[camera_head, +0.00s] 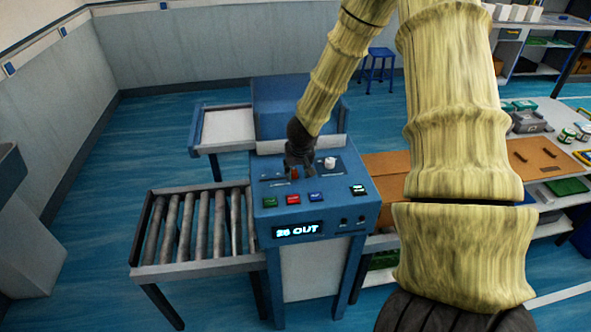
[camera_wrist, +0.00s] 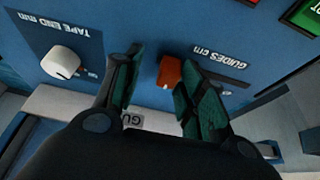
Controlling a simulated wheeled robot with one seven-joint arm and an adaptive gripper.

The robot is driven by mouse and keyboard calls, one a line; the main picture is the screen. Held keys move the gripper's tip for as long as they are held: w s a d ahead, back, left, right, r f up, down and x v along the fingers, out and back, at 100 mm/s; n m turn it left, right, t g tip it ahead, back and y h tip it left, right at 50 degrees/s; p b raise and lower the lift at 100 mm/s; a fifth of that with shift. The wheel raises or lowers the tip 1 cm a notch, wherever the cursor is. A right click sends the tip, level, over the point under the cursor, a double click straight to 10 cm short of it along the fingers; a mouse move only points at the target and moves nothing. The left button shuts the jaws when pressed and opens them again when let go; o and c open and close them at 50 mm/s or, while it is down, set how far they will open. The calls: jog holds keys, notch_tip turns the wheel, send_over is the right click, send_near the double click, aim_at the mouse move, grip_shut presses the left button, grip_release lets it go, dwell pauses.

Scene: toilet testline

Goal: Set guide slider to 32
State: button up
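The guide slider's orange-red knob (camera_wrist: 170,71) stands on the blue panel beside the label "GUIDES cm" in the wrist view. In the head view the knob (camera_head: 295,174) is a small orange spot, mostly hidden by my gripper (camera_head: 298,160). In the wrist view my gripper (camera_wrist: 155,76) is open, with its two green-padded fingers apart on either side of the knob. The right finger looks close to the knob; I cannot tell whether it touches. The machine's display (camera_head: 298,230) shows a number that looks like 26, then "OUT".
A white round knob (camera_wrist: 62,62) labelled "TAPE END mm" is left of the slider in the wrist view. Green, red and blue buttons (camera_head: 293,199) line the panel's front. A roller conveyor (camera_head: 195,228) stands left of the machine, and a workbench (camera_head: 540,160) is at the right.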

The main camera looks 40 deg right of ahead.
jog(key=shift+w+a, duration=0.2)
jog(key=shift+r, duration=0.15)
jog(key=v, duration=1.1)
jog(key=shift+s+r, duration=0.2)
jog(key=shift+r, duration=0.1)
dwell(0.7)
